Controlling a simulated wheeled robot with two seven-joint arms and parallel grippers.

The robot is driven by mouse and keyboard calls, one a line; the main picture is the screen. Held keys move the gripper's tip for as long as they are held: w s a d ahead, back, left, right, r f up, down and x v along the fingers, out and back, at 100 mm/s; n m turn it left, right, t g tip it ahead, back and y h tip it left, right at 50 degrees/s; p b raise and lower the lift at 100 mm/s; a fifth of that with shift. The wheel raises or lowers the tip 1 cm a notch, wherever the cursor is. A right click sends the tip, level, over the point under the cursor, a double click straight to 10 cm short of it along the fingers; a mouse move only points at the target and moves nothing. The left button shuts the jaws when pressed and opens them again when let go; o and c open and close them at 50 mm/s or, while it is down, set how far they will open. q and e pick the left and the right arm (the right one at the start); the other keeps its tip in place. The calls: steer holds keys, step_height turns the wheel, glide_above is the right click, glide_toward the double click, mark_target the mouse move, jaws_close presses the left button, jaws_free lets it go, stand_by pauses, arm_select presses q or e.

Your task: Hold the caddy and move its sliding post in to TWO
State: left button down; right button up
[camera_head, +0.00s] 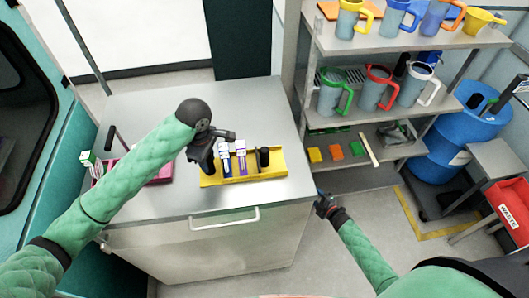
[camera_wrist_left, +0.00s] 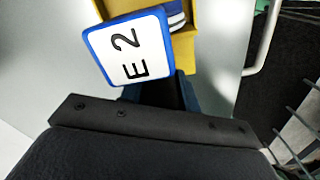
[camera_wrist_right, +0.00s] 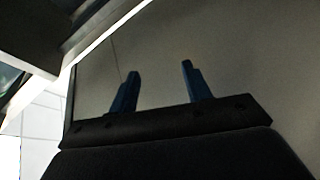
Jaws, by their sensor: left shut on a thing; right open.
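The yellow caddy (camera_head: 285,170) lies on the metal worktop, long side across the view. In it stand a blue-and-white module (camera_head: 225,160), a purple-and-white module (camera_head: 241,160) and a black post (camera_head: 263,157) near the right end. My left gripper (camera_head: 206,165) is shut at the caddy's left end; its fingers hide what they grip. In the left wrist view a blue-rimmed white label (camera_wrist_left: 130,52) reading "E 2" covers much of the fingers, with the yellow caddy (camera_wrist_left: 183,50) behind. My right gripper (camera_head: 325,205) is open and empty beside the worktop; its spread fingers show in the right wrist view (camera_wrist_right: 157,90).
A pink container (camera_head: 160,176) with another module (camera_head: 88,158) stands left, partly behind my left arm. A shelf (camera_head: 390,125) with mugs and coloured blocks stands right, near a blue drum (camera_head: 455,145). The worktop (camera_head: 265,110) behind the caddy is clear.

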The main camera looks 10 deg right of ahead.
steer(key=w+a+r+n+g+y, duration=0.1)
steer(key=w+r+n+y, duration=0.25)
steer(key=r+n, duration=0.45)
steer(key=w+a+r+n+g+y, duration=0.1)
steer(key=w+a+r+n+y, duration=0.2)
steer(key=r, duration=0.9)
steer(key=w+r+n+g+y, duration=0.1)
steer(key=w+r+n+y, duration=0.25)
steer(key=r+n, duration=0.45)
steer(key=s+a+r+n+g+y, duration=0.3)
steer(key=r+n+g, duration=0.35)
steer(key=r, duration=0.45)
steer(key=n+g, duration=0.5)
steer(key=n, duration=0.5)
glide_toward(264, 153)
steer(key=d, duration=0.1)
steer(key=w+d+f, duration=0.1)
steer(key=shift+w+d+h, duration=0.25)
steer(key=shift+h, duration=0.15)
steer(key=shift+s+a+f, duration=0.1)
steer(key=shift+s+a, duration=0.05)
steer(key=shift+a, duration=0.35)
steer(key=a, duration=1.1)
